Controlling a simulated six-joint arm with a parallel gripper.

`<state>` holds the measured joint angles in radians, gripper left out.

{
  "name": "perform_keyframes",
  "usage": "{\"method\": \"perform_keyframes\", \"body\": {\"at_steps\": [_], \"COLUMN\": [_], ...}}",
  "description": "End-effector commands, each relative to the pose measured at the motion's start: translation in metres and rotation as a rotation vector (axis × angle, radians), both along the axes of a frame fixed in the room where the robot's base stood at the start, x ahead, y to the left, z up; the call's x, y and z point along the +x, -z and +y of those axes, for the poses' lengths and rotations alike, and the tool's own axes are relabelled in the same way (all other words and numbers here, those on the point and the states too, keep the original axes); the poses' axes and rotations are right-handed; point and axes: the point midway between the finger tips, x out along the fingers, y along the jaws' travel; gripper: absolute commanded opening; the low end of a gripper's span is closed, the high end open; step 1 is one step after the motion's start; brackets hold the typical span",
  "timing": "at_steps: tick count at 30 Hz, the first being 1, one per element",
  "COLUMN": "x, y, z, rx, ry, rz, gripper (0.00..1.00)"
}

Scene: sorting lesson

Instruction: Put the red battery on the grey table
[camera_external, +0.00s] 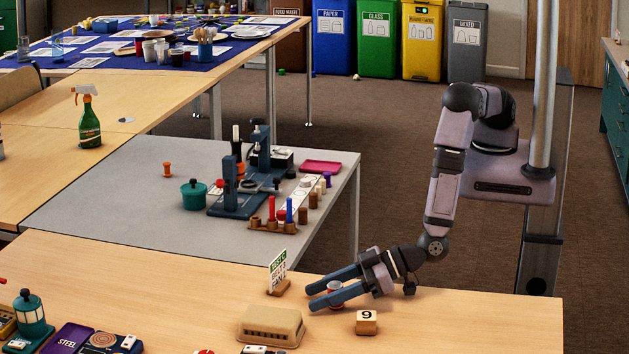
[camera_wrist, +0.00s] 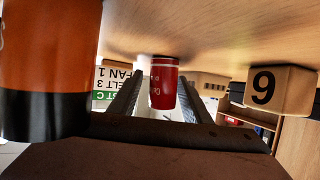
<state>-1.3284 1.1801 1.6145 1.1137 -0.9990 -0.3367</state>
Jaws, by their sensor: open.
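The red battery (camera_external: 335,287) stands on the near wooden table, between the fingers of my gripper (camera_external: 332,290). In the wrist view the red battery (camera_wrist: 163,82) shows with white bands and marks, between the two dark fingers (camera_wrist: 160,100). The fingers are apart, with gaps beside the battery. In the external view the fingers hide part of it. The grey table (camera_external: 110,190) lies beyond the wooden table, with a broad bare area at its left.
A numbered wooden block (camera_external: 366,323), a small sign (camera_external: 278,272) and a tan slotted box (camera_external: 270,326) surround my gripper. An orange and black cylinder (camera_wrist: 48,60) is close to the wrist camera. The grey table holds a blue press (camera_external: 237,190), a green pot (camera_external: 194,194) and coloured cylinders.

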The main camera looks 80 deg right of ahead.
Motion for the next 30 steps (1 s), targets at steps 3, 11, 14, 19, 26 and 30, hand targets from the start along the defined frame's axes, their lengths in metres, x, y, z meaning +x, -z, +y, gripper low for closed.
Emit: {"method": "perform_keyframes", "body": {"at_steps": [3,11,14,19,26,30], "x": [-0.012,-0.042,-0.05,-0.057,-0.058,-0.057], "y": [-0.005,-0.018,-0.023,-0.026,-0.026,-0.027], "z": [-0.004,-0.013,-0.017,-0.02,-0.02,-0.02], "rx": [-0.001,0.001,0.001,-0.001,-0.001,-0.001], "ry": [-0.003,-0.002,-0.002,-0.001,0.0,0.0], "rz": [-0.001,-0.001,-0.001,0.0,0.0,0.0], "gripper": [0.44,0.44,0.44,0.44,0.48,0.48]}}
